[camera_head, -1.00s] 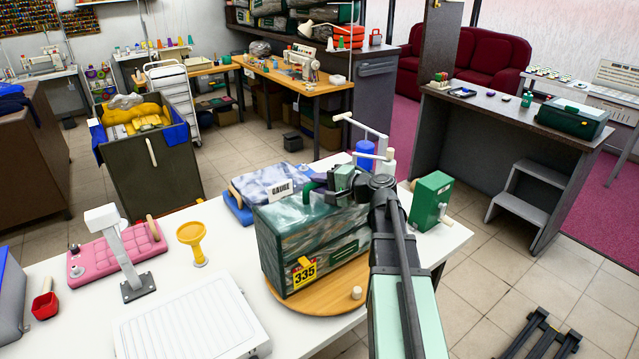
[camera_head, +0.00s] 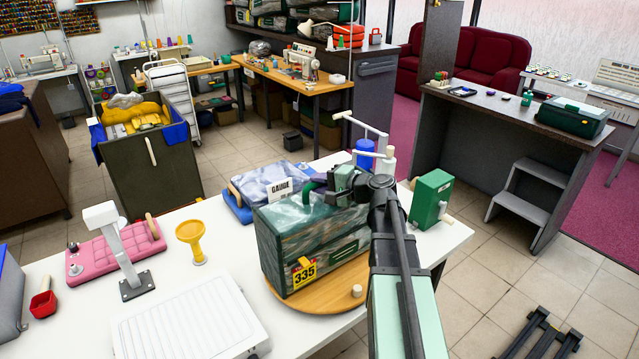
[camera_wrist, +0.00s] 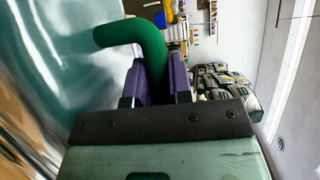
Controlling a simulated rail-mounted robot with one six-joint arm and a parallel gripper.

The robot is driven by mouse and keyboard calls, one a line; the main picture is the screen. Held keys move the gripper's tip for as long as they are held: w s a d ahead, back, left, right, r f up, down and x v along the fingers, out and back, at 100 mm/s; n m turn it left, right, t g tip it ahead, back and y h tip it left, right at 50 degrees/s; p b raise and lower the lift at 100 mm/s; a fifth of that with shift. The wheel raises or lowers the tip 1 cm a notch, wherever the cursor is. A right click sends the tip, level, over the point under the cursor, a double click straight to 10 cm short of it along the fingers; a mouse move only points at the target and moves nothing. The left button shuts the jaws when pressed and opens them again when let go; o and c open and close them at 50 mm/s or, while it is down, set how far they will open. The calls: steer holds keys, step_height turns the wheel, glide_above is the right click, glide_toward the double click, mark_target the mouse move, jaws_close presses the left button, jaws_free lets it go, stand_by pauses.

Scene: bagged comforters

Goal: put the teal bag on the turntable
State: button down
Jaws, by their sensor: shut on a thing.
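The teal bag (camera_head: 290,248) is a dark green, clear-wrapped block with a yellow 335 tag on its front. It stands upright on the round wooden turntable (camera_head: 318,303) at the front of the white table. My gripper (camera_head: 328,190) is at the bag's top, shut on its green handle (camera_head: 311,188). In the wrist view, the purple fingers of my gripper (camera_wrist: 163,82) close around the curved green handle (camera_wrist: 135,32), and the shiny teal side of the bag (camera_wrist: 45,60) fills the left. My arm hides part of the bag's right side.
A bluish bag labelled GAUGE (camera_head: 270,183) lies behind the teal bag. A green box (camera_head: 430,198) stands to the right. A white ribbed plate (camera_head: 190,322), yellow funnel (camera_head: 193,240), scale post (camera_head: 117,245) and pink pad (camera_head: 118,247) occupy the left of the table.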

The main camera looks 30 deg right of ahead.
steer(key=shift+f, duration=0.1)
steer(key=shift+c, duration=1.8)
jaws_free()
steer(key=shift+s, duration=0.15)
steer(key=shift+o, duration=0.3)
steer(key=shift+s+d+r, duration=0.1)
steer(key=shift+s+r, duration=0.1)
steer(key=shift+s, duration=0.05)
steer(key=shift+w+f, duration=0.2)
steer(key=shift+w, duration=0.05)
steer(key=shift+c, duration=1.1)
steer(key=shift+o, duration=0.7)
